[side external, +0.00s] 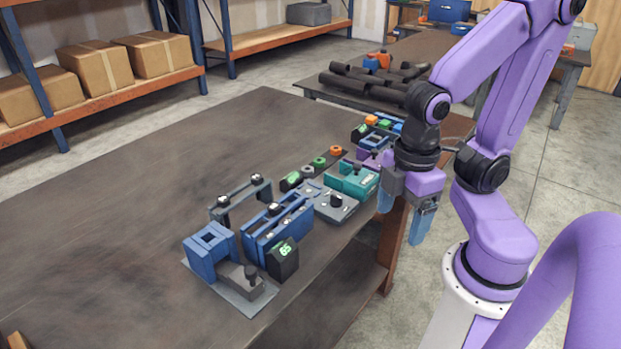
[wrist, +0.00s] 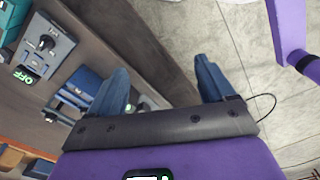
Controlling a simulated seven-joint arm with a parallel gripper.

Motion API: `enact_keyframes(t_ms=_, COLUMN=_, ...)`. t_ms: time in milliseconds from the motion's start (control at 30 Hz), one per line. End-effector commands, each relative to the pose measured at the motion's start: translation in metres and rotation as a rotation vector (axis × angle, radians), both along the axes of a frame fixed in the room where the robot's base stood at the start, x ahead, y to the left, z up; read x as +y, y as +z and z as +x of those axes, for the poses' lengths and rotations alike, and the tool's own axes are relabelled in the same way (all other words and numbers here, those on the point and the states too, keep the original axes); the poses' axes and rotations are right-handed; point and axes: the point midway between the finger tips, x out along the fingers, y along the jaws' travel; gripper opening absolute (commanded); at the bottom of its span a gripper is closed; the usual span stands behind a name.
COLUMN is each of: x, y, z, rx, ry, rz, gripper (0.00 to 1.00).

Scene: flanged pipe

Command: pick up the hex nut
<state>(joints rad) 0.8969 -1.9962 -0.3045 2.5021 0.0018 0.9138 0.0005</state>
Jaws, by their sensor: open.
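I cannot pick out a hex nut for certain in either view.
The brown table (side external: 110,230) has wide free room on its left. Blue fixtures (side external: 277,228), a dark box reading 65 (side external: 283,260), a grey plate device (side external: 328,203) and a teal block (side external: 352,179) line its right side. Dark pipes (side external: 372,85) lie on a back table.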

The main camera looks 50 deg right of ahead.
Motion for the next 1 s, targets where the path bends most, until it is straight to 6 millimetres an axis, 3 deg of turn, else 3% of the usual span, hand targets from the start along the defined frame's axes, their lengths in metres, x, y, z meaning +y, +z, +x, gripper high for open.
enact_keyframes(t_ms=467, x=0.000, y=0.000, z=0.000, rx=0.000, ry=0.000, rz=0.000, gripper=0.82)
enact_keyframes(t_ms=533, x=0.000, y=0.000, z=0.000, rx=0.000, ry=0.000, rz=0.000, gripper=0.68)
enact_keyframes(t_ms=833, x=0.000, y=0.000, z=0.001, rx=-0.001, ry=-0.007, rz=0.000, gripper=0.68)
enact_keyframes(t_ms=1000, x=0.006, y=0.002, z=0.027, rx=-0.025, ry=-0.161, rz=-0.008, gripper=0.68)
